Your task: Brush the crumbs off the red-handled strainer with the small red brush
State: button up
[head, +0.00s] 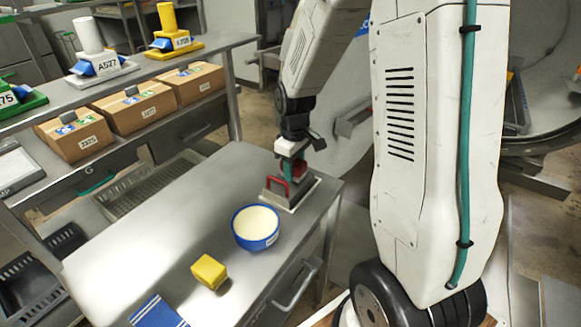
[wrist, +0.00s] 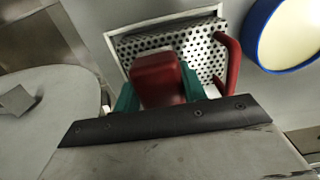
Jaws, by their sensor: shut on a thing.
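The strainer (head: 302,193) is a flat metal piece with a pale rim, lying near the far right end of the steel table. Its red handle (head: 275,189) stands up on the left in the head view. The wrist view shows its perforated plate (wrist: 203,50) and the handle (wrist: 233,62) at right. My gripper (head: 289,170) has teal fingers and is shut on the small red brush (wrist: 158,80), directly over the strainer. The brush's bristles are hidden, so I cannot tell whether they touch the plate. I cannot make out any crumbs.
A blue bowl (head: 241,240) with pale contents stands close to the strainer. A yellow sponge (head: 209,272) and a blue cloth (head: 157,311) lie nearer on the table (head: 150,230). A shelf with cardboard boxes (head: 135,107) runs along the left. The table's left part is clear.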

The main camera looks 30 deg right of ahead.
jog(key=shift+s+a+f, duration=0.1)
jog(key=shift+s+a, duration=0.15)
jog(key=shift+a, duration=0.35)
jog(key=shift+s+a+r, duration=0.1)
jog(key=shift+s+a, duration=0.2)
jog(key=shift+a, duration=0.3)
jog(key=shift+s+a+f, duration=0.1)
jog(key=shift+s+a, duration=0.15)
jog(key=shift+a, duration=0.35)
jog(key=shift+w+d, duration=0.25)
jog(key=shift+d, duration=0.35)
jog(key=shift+w+d, duration=0.3)
jog(key=shift+d, duration=0.35)
jog(key=shift+w+d, duration=0.25)
jog(key=shift+d, duration=0.35)
jog(key=shift+c, duration=0.3)
jog(key=shift+r, duration=3.2)
jog(key=shift+r, duration=1.45)
